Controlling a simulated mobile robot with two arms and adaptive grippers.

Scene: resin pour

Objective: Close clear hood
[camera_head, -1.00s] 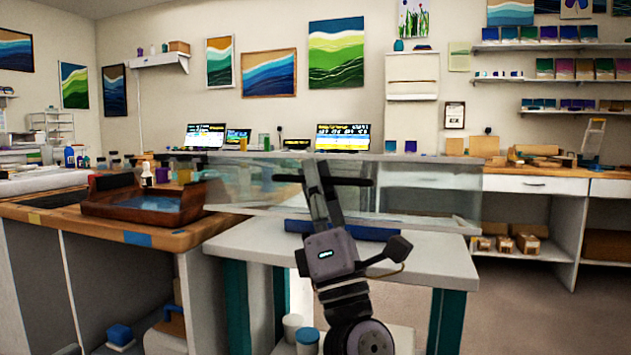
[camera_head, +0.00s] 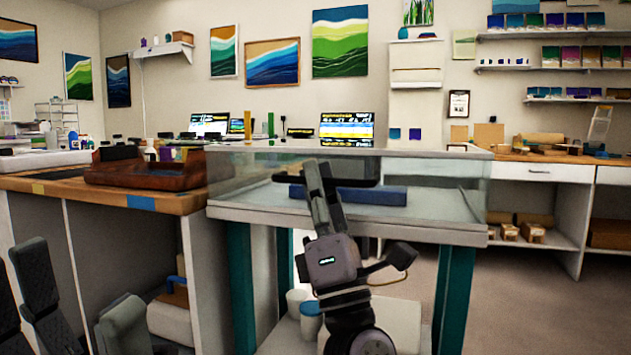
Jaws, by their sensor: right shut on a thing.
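The clear hood (camera_head: 440,195) has glass sides and a pale top edge, and stands over the white-topped table (camera_head: 470,232). Its lower edge appears at or close to the tabletop; I cannot tell whether a gap is left. A dark bar (camera_head: 362,172) crosses the front of the hood. My right gripper (camera_head: 317,168) is shut on this bar, its fingers pointing up and hiding part of it. A blue slab (camera_head: 378,196) lies behind the glass. Dark grey parts at the lower left seem to be my left arm or gripper (camera_head: 85,305); its jaws are unclear.
A wooden bench (camera_head: 165,203) with a brown wooden tray (camera_head: 140,175) stands at the left. Cups (camera_head: 311,318) stand on a low shelf under the table. A white workbench (camera_head: 540,172) is at the back right. Floor is clear at the right.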

